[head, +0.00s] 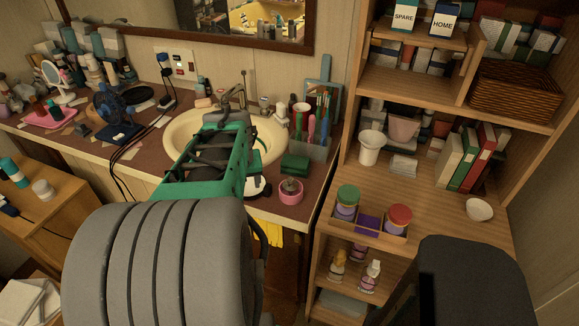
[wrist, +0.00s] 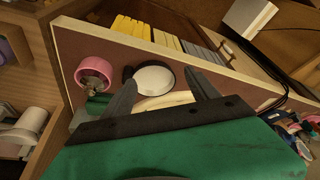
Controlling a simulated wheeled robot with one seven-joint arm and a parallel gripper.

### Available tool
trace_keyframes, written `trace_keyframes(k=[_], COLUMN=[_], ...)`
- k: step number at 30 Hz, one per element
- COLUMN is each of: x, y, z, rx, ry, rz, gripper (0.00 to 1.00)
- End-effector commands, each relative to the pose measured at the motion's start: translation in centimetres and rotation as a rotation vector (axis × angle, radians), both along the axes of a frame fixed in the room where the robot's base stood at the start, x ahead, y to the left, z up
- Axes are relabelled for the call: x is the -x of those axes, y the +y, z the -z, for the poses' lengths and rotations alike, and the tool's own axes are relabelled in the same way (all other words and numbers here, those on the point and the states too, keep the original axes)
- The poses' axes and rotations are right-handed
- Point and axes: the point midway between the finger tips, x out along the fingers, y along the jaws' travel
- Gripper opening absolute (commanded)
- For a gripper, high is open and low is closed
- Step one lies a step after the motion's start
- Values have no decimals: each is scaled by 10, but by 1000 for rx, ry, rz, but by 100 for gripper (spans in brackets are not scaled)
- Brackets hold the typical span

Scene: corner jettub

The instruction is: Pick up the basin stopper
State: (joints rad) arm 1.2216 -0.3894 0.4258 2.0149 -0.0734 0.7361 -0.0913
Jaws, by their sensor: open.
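My gripper (wrist: 160,90) is open and empty, its two dark fingers spread over the counter at the basin's front edge. Between and just beyond the fingertips in the wrist view lies a round white disc with a black rim and dark tab (wrist: 154,79). It shows partly beside my arm in the head view (head: 255,187). A pink round pot (head: 291,191) with a dark metallic piece in it stands to its right in the head view, and left in the wrist view (wrist: 94,71). I cannot tell which is the basin stopper. The cream basin (head: 268,135) is partly hidden by my arm.
A green block (head: 295,164) and a cup holder with brushes (head: 309,146) stand right of the basin. The tap (head: 233,97) is behind it. A wooden shelf (head: 425,195) rises close on the right. A fan (head: 115,108) and cables lie left.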

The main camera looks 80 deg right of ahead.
Motion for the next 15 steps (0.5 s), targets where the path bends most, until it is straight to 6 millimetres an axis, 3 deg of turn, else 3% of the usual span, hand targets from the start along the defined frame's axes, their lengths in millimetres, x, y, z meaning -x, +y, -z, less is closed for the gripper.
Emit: trace_keyframes(k=[1, 3, 6, 9, 15], x=[36, 75, 111, 122, 118], y=[-23, -44, -59, -66, -75], z=[-20, -28, -31, -25, 3], rx=[5, 19, 28, 32, 29], ry=[-2, -7, -10, -10, -10], rz=[91, 181, 257, 281, 281], gripper=[69, 69, 69, 69, 69])
